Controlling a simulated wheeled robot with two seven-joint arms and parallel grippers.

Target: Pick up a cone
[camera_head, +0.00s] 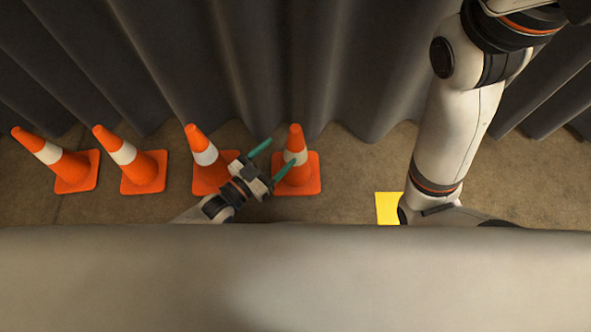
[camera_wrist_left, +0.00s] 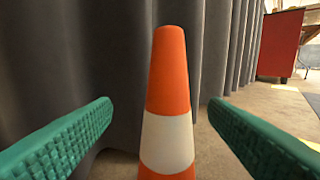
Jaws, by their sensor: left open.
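Several orange cones with white bands stand in a row on the floor in the head view. The rightmost cone (camera_head: 296,140) is by my left gripper (camera_head: 272,160), which is open with green fingers. In the left wrist view this cone (camera_wrist_left: 168,80) stands upright between the two spread fingers (camera_wrist_left: 160,135), with gaps on both sides. The other cones are the second from right (camera_head: 197,140), the third (camera_head: 127,155) and the far left one (camera_head: 50,155). My right arm comes down at the right of the head view; its gripper is not visible.
A dark grey curtain (camera_head: 260,60) hangs behind the cones. A yellow patch (camera_head: 388,208) lies on the floor right of the cones. A red cabinet (camera_wrist_left: 280,44) stands farther off in the left wrist view. The floor between the rightmost cone and the yellow patch is clear.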

